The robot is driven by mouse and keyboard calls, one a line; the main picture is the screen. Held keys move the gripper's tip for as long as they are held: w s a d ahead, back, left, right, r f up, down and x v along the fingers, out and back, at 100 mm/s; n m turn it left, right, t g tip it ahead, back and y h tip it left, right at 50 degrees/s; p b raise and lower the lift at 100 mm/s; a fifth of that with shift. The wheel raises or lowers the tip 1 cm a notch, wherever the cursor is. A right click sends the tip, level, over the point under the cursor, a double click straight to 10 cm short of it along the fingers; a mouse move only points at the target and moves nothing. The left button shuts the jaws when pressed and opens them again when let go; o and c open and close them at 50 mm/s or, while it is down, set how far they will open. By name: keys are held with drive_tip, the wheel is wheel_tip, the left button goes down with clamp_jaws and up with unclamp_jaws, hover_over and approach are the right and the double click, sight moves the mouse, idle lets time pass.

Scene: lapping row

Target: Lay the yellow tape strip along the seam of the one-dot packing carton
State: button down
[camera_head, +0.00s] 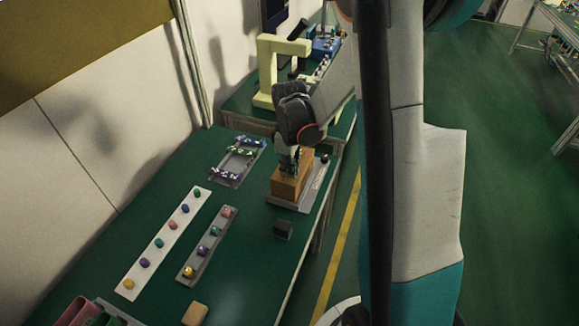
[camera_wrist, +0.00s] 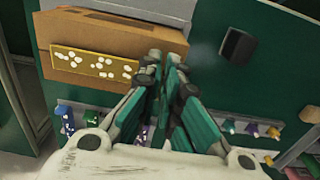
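A brown carton (camera_head: 287,186) stands on a grey base plate (camera_head: 285,204) near the bench's right edge. It also shows in the wrist view (camera_wrist: 110,38), where a yellow panel with several pale marks (camera_wrist: 95,66) lies along its near side. I cannot tell if this panel is the tape strip or a label. My gripper (camera_head: 289,163) is at the carton, pointing down and hiding part of its top. In the wrist view its fingers (camera_wrist: 163,68) are close together at the carton's right end. No object shows clearly between them. The seam and a single dot cannot be made out.
A small dark block (camera_head: 283,229) sits in front of the carton. A grey tray with small coloured parts (camera_head: 217,177) lies to its left. A white strip (camera_head: 153,250) and a grey strip (camera_head: 196,258) carry coloured pieces. A cream frame (camera_head: 265,75) stands behind.

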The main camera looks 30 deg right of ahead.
drive_tip(key=shift+f, duration=0.25)
drive_tip(key=c, duration=1.7)
unclamp_jaws()
wheel_tip(320, 180, up, 12)
